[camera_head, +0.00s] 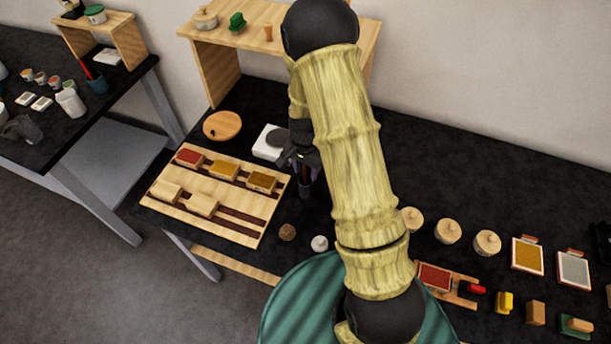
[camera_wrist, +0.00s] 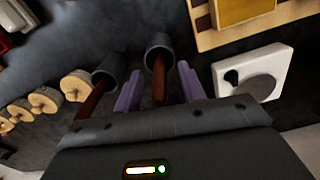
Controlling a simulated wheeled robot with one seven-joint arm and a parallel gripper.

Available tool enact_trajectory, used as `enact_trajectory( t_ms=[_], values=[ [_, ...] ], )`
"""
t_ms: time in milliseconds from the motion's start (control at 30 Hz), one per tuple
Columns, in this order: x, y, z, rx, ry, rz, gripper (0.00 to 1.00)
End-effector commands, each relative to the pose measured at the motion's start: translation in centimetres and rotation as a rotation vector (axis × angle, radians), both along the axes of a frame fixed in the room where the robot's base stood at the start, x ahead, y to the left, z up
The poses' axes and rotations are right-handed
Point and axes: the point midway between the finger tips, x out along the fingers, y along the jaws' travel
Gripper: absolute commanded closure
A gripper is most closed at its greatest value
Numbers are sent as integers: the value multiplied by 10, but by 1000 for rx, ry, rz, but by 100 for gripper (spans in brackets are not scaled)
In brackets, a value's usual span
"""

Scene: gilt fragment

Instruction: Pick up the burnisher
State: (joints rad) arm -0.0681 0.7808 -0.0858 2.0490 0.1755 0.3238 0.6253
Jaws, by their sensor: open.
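Two brown-handled tools stand in dark cups in the wrist view. One brown handle (camera_wrist: 158,84) lies between my fingers, with its dark cup (camera_wrist: 159,45) just beyond. The other brown handle (camera_wrist: 92,104) and its cup (camera_wrist: 112,68) are to the left, outside the fingers. I cannot tell from their handles which is the burnisher. My gripper (camera_wrist: 158,73) is open, its purple fingers on either side of the nearer handle with gaps showing. In the head view my gripper (camera_head: 304,160) is above a dark cup (camera_head: 305,189), partly hidden by my arm.
A slotted wooden tray (camera_head: 165,206) with coloured blocks lies left of the cup. A white device with a dark disc (camera_head: 271,141) is close by, also in the wrist view (camera_wrist: 282,63). Several round wooden pieces (camera_head: 447,231) stand right. A wooden shelf (camera_head: 222,87) is behind.

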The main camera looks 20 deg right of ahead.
Motion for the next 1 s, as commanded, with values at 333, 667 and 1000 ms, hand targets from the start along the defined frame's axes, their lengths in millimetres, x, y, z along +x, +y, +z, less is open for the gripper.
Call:
enact_trajectory(
  t_ms=[333, 667, 1000],
  values=[
    [0, 0, -2, 0, -1, 0, 60],
    [0, 0, -2, 1, -1, 0, 81],
    [0, 0, -2, 1, -1, 0, 100]
  ],
)
